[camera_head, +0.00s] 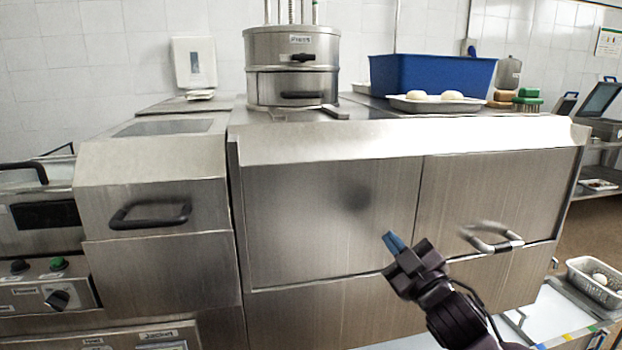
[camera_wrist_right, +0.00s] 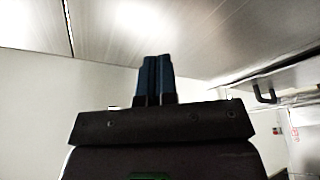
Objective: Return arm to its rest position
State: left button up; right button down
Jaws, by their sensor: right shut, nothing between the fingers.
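My right gripper (camera_head: 392,241) is in front of the steel cabinet (camera_head: 330,215), left of its right-hand handle (camera_head: 490,238). Its blue fingers are together with nothing between them, and they point up and to the left. In the right wrist view the two fingers of my right gripper (camera_wrist_right: 153,78) stand side by side and closed. My right arm comes in from the lower right. My left gripper is not in either view.
On the steel top stand a round steel container (camera_head: 292,65), a blue bin (camera_head: 430,74) and a tray (camera_head: 440,104) with white round items. A perforated basket (camera_head: 598,282) is at the lower right. A black handle (camera_head: 150,215) is on the left unit.

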jog(key=s+d+f+m+g+h, duration=0.1)
jog(key=s+d+f+m+h, duration=0.1)
jog(key=f, duration=0.4)
jog(key=s+d+f+m+g+h, duration=0.1)
jog(key=s+d+f+m, duration=0.15)
jog(key=f, duration=0.45)
jog(key=s+d+f+m+g+h, duration=0.2)
jog(key=s+d+f+m+g, duration=0.1)
jog(key=s+f, duration=0.9)
jog(key=s+d+f+m+g+h, duration=0.3)
jog(key=s+d+f+m, duration=0.1)
jog(key=s+f, duration=0.8)
jog(key=s, duration=0.3)
jog(key=shift+d+f, duration=0.25)
jog(key=shift+d, duration=0.15)
jog(key=shift+s, duration=0.1)
